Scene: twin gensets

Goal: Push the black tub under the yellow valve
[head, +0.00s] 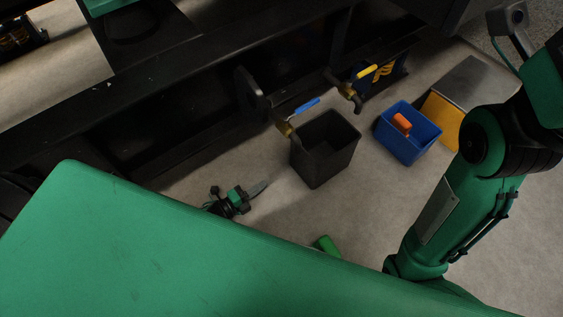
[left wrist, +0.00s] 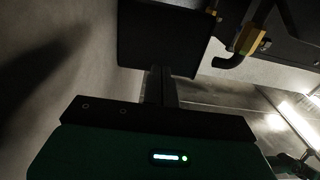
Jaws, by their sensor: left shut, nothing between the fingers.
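The black tub (head: 325,150) stands upright on the floor, with its back left rim by the blue-handled valve (head: 290,124). The yellow valve (head: 348,90), with a yellow handle, is behind the tub and to its right. My left gripper (head: 260,187) is shut and empty, low over the floor to the left of the tub, with a small gap showing. In the left wrist view, its fingers (left wrist: 160,80) point at the dark tub wall (left wrist: 165,40); contact cannot be told there. My right arm is at the right; its gripper is not visible.
A blue tub (head: 409,140) with an orange object (head: 402,124) inside stands to the right of the black tub. A grey and yellow box (head: 470,88) is farther right. The black frame (head: 200,60) runs along the back.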

